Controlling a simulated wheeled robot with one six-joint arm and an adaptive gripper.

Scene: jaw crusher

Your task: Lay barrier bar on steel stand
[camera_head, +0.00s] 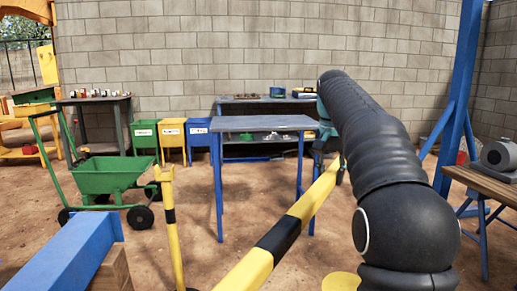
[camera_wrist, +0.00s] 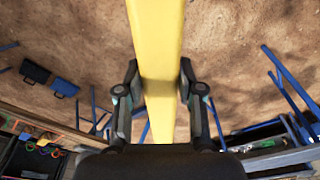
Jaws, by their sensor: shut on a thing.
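The barrier bar (camera_head: 303,208) is a long yellow beam with black bands. It slants from the bottom edge of the head view up to my gripper (camera_head: 329,150), and its near end is out of frame. In the wrist view the yellow bar (camera_wrist: 156,35) runs between the two fingers of my gripper (camera_wrist: 159,75), which is shut on it. A stand with a flat grey top (camera_head: 262,123) and blue legs is upright beyond the bar, to the left of my gripper. The bar appears below the level of its top. My arm hides part of the gripper.
A yellow-black post with a forked top (camera_head: 168,190) stands left of the bar. A green cart (camera_head: 107,175) is farther left. Coloured bins (camera_head: 172,135) and a workbench (camera_head: 265,103) line the back wall. A wooden-topped table (camera_head: 485,184) is right. Bare dirt lies between.

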